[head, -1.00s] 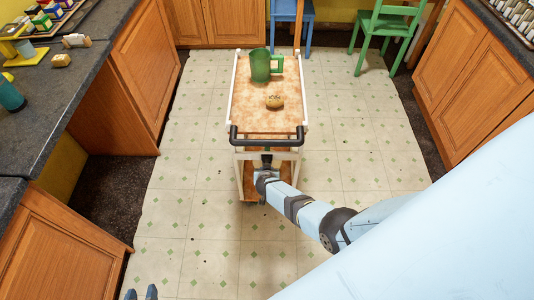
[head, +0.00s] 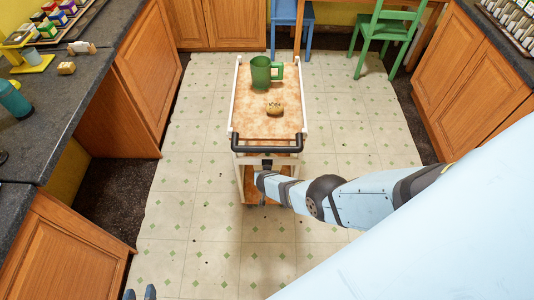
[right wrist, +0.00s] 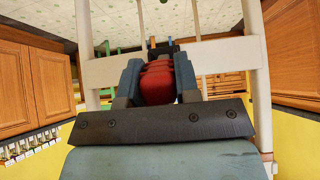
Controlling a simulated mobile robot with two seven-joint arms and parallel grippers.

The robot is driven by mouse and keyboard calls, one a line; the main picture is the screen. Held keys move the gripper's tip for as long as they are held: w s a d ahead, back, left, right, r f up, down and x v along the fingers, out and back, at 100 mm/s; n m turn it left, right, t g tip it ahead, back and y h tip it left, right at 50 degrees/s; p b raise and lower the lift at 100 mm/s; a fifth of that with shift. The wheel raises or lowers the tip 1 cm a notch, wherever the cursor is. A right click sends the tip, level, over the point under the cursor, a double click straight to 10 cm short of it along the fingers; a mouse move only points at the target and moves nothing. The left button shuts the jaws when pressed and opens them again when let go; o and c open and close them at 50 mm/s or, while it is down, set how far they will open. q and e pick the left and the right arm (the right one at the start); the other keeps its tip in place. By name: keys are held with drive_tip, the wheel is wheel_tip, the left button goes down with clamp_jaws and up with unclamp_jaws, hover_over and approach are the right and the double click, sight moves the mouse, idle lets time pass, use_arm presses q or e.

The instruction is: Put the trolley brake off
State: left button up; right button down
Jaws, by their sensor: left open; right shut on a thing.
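The trolley (head: 235,105) stands on the vinyl floor, with a white frame, a brown top and a black push handle (head: 268,149) facing me. My right arm reaches low under the handle; its gripper is mostly hidden in the head view. In the right wrist view, my right gripper (right wrist: 159,62) is shut on a red part (right wrist: 157,84), which looks like the brake lever, between white trolley frame bars. I cannot tell the brake's setting. My left gripper (head: 140,293) shows only its fingertips at the bottom edge, apart and empty.
A green mug (head: 261,71) and a bread-like item (head: 274,107) stand loose on the trolley top. Counters with cabinets line both sides. A blue chair (head: 290,12) and a green chair (head: 387,28) are behind. Floor around the trolley is clear.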

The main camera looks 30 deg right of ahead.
drive_tip(key=shift+a, duration=0.1)
drive_tip(key=c, duration=0.8)
unclamp_jaws()
drive_tip(key=shift+c, duration=0.2)
use_arm(q)
drive_tip(key=shift+d, duration=0.15)
